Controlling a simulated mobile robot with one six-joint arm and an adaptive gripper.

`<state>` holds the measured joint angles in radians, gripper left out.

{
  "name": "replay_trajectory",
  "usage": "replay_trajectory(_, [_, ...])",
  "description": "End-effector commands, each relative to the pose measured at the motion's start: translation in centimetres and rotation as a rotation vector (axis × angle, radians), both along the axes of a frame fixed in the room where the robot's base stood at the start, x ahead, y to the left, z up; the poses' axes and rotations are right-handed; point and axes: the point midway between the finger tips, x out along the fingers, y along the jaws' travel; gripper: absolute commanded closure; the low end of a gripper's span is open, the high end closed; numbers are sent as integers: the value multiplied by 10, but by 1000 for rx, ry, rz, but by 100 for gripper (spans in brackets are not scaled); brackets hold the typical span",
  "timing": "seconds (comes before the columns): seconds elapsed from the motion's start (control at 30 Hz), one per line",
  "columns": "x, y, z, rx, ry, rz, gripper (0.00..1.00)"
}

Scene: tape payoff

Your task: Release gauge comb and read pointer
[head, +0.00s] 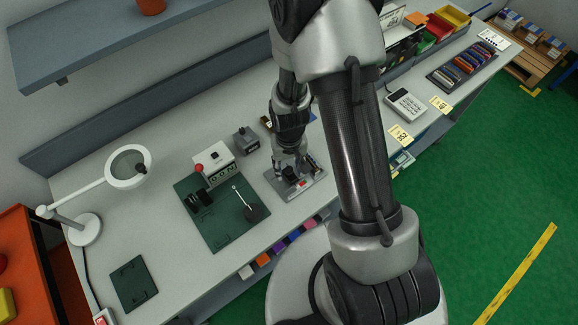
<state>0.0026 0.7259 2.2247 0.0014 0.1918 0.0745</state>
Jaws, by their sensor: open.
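My gripper (289,165) points down and is open, over a grey plate fixture (310,189) on the bench. Small dark and red parts sit on that plate under and beside the fingers. I cannot make out which part is the gauge comb, or whether a finger touches anything. Left of the fixture, a dark green mat (222,227) carries a round dark disc (252,213). A thin pale pointer-like rod (242,197) slants up and left from the disc. A black spool-like part (199,200) sits at the mat's left. No scale reading is legible.
A light grey box with a red knob (214,160) and a small dark grey block (245,140) stand behind the mat. A magnifier lamp (128,167) is at left. A calculator-like device (405,104), yellow tags and coloured bins (452,18) are at right.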

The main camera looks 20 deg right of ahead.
Motion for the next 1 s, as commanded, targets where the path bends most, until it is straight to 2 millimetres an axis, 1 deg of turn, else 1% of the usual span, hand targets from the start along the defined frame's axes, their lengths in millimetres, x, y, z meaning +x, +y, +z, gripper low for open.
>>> replay_trajectory(0.27, [0, 0, -1, 0, -1, 0, 59])
replay_trajectory(0.9, [0, 0, -1, 0, -1, 0, 100])
replay_trajectory(1.0, [0, 0, -1, 0, -1, 0, 100])
